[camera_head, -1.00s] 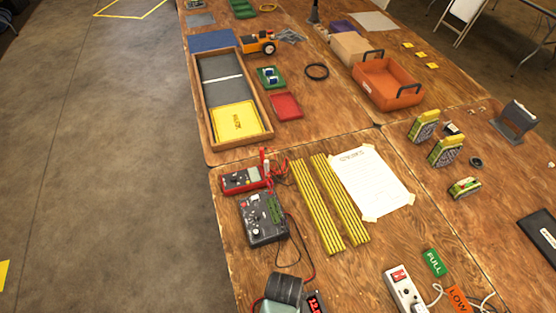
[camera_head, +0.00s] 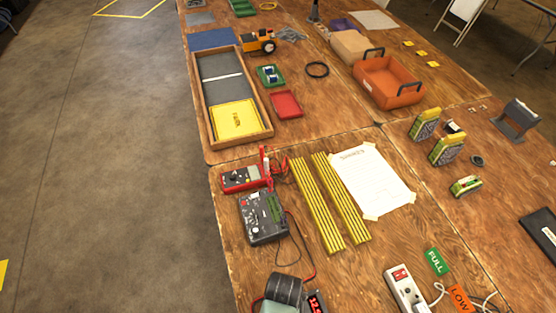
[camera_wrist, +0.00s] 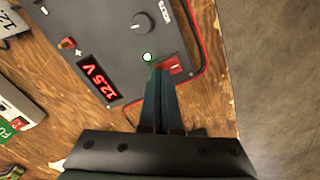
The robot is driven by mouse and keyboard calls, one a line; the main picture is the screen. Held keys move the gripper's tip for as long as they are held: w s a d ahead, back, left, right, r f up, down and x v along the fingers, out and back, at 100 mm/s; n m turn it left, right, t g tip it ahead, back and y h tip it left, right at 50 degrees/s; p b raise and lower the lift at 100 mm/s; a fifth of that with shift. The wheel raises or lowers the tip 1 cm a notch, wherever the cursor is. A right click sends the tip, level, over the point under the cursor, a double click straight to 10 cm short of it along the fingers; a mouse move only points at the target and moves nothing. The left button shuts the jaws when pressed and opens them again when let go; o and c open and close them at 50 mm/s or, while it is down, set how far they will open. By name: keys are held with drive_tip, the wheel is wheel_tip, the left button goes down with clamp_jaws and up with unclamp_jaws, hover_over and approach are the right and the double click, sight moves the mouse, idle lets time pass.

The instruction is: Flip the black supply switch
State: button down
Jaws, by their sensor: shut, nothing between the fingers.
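The black supply (camera_wrist: 120,30) fills the upper middle of the wrist view, with a lit red display (camera_wrist: 100,83) reading 12.5 V and a round knob (camera_wrist: 143,22). A small lamp (camera_wrist: 147,57) glows pale green. A red rocker switch (camera_wrist: 177,63) sits near the supply's edge, partly behind my fingertips. My gripper (camera_wrist: 160,68) is shut and empty, its tips right at the switch; I cannot tell whether they touch it. In the head view the supply's display (camera_head: 316,304) shows at the bottom edge; the rest is mostly cut off or hidden.
A red cable (camera_wrist: 204,50) runs beside the supply. A dark grey tester (camera_head: 262,218), a red meter (camera_head: 246,178) and yellow strips (camera_head: 318,205) lie beyond it. A white power strip (camera_head: 402,287) with a red switch lies to its right. Open floor (camera_head: 110,180) is at left.

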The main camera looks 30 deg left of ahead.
drive_tip(key=shift+f, duration=0.25)
drive_tip(key=shift+r, duration=0.1)
wheel_tip(320, 180, up, 7)
drive_tip(key=p, duration=0.7)
idle(0.5)
